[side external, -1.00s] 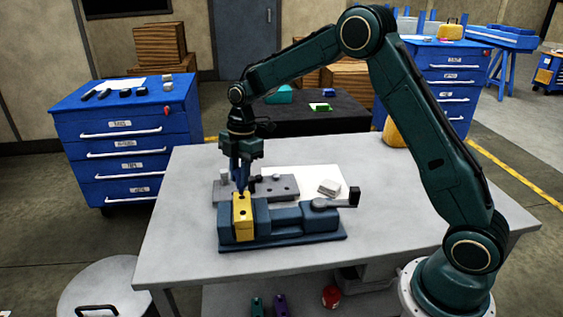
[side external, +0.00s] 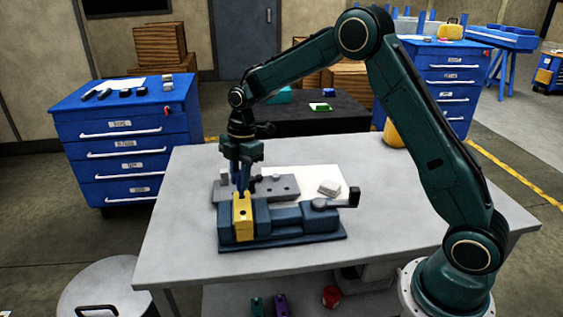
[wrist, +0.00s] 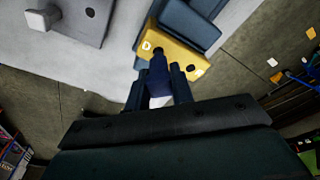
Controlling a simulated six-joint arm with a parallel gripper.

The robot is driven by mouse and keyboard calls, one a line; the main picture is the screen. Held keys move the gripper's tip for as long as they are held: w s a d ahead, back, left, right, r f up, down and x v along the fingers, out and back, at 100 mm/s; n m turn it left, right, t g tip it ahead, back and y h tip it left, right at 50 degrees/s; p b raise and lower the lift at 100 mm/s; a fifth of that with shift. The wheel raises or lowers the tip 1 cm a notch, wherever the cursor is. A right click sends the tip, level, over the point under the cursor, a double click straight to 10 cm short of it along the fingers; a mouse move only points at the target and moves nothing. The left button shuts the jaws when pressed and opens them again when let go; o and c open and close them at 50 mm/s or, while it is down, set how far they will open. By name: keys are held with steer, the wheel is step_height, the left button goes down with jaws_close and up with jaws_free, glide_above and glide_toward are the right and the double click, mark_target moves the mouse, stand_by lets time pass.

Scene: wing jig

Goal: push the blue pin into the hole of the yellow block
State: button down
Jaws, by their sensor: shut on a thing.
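The yellow block (side external: 243,222) is clamped upright at the left end of the dark blue vise (side external: 292,222). Its top also shows in the wrist view (wrist: 183,60), with a dark hole near the right end. My gripper (side external: 242,182) points down over the block and is shut on the blue pin (wrist: 158,75). The pin stands between the fingers, with its dark tip overlapping the block's top in the wrist view. I cannot tell whether the tip touches the block or sits in a hole.
A grey plate with holes (side external: 285,187) lies behind the vise, beside a white sheet (side external: 322,174) with a small pale block (side external: 329,187). The vise handle (side external: 353,196) sticks out at the right. The table (side external: 420,215) is clear to the right.

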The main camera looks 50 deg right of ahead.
steer(key=shift+f, duration=0.3)
steer(key=shift+f, duration=0.35)
steer(key=shift+f, duration=0.6)
steer(key=c, duration=1.1)
jaws_free()
steer(key=shift+r, duration=0.1)
steer(key=r, duration=0.4)
steer(key=d+r, duration=0.1)
steer(key=r, duration=0.4)
steer(key=d+r, duration=0.1)
steer(key=r, duration=0.3)
steer(key=shift+r, duration=0.25)
